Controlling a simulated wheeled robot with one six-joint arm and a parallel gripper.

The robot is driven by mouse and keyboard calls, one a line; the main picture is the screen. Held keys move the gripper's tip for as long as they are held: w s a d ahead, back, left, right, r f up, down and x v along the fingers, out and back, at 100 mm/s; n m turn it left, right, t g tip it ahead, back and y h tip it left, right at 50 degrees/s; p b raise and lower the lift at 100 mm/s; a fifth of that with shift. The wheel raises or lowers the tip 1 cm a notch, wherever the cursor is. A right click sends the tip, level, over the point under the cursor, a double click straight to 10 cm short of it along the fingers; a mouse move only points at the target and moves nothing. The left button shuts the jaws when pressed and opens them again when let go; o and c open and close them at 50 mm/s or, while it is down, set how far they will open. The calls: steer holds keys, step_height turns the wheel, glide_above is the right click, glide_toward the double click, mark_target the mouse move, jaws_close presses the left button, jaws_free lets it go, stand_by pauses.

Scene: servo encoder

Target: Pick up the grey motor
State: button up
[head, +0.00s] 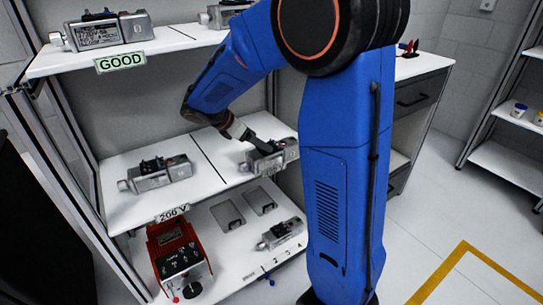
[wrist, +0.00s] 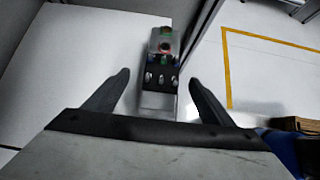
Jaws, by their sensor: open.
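A grey motor (head: 272,158) lies on the right part of the middle shelf, partly covered by my gripper (head: 257,141). Other grey motors show: one on the left of that shelf (head: 160,174), one on the lower shelf (head: 281,233), and one on the top shelf (head: 102,31). In the wrist view, one motor (wrist: 160,72) sits ahead and between the two fingers of my gripper (wrist: 158,86). The fingers stand apart, with a gap on both sides of the motor. Its near end is partly hidden by the gripper body.
The middle shelf (head: 212,160) has upright frame posts and a "200 V" label at its front. The shelf above carries a "GOOD" label (head: 120,61). A red tester box (head: 178,260) stands on the lower shelf. Yellow floor lines (head: 440,268) mark open floor at right.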

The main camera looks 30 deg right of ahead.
mark_target(279, 151)
steer(key=x, duration=0.7)
steer(key=shift+d+f, duration=0.15)
steer(key=shift+s+x, duration=0.1)
steer(key=shift+x, duration=1.25)
steer(key=shift+s+x, duration=0.15)
steer(key=shift+x, duration=1.2)
steer(key=shift+d, duration=0.15)
steer(key=shift+c, duration=0.7)
steer(key=shift+r, duration=0.25)
jaws_close()
